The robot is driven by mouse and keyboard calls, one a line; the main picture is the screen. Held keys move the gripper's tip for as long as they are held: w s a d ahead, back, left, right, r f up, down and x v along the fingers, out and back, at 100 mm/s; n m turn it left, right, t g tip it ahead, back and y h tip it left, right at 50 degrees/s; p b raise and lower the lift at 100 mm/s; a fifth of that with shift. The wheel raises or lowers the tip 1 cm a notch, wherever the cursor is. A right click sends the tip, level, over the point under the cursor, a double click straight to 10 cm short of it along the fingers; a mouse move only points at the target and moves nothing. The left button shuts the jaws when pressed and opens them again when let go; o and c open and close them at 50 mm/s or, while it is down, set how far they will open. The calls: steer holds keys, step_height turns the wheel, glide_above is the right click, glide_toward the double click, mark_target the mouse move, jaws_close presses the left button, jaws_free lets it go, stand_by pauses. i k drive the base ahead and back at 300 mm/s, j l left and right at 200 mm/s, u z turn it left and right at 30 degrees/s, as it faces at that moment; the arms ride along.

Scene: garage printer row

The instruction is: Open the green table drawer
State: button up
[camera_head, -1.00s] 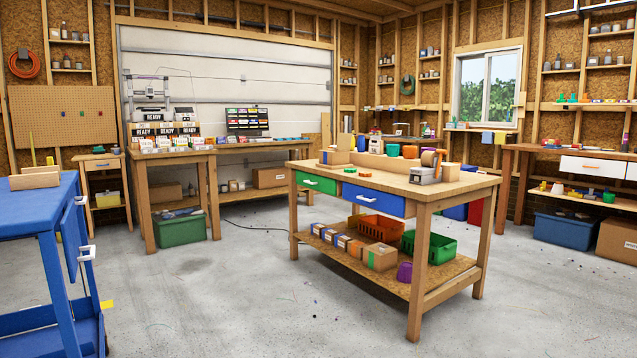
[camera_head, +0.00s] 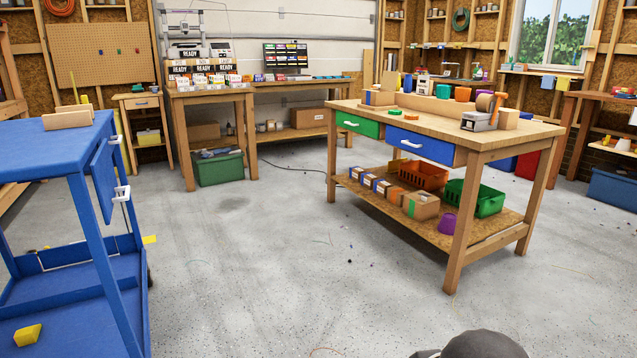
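The green drawer (camera_head: 358,125) is set in the left part of the front of a wooden table (camera_head: 492,148). It looks shut, flush with the table front, and has a white handle (camera_head: 350,124). My gripper is not in view. A dark rounded part (camera_head: 478,346), probably mine, shows at the bottom edge.
A blue cart (camera_head: 45,168) stands at the left. The table's lower shelf (camera_head: 450,236) holds boxes and an orange (camera_head: 424,175) and a green basket (camera_head: 475,197). The concrete floor (camera_head: 270,270) between cart and table is mostly clear. A cable lies behind.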

mark_target(364, 126)
steer(key=i+l+z, duration=0.1)
steer(key=i+z, duration=0.2)
steer(key=i, duration=2.25)
steer(key=i+l+u, duration=0.25)
steer(key=i, duration=0.4)
steer(key=i+l+u, duration=0.25)
steer(key=i+l, duration=0.15)
steer(key=i, duration=0.25)
steer(key=i+l+u, duration=0.2)
steer(key=i+l, duration=0.35)
steer(key=i, duration=0.05)
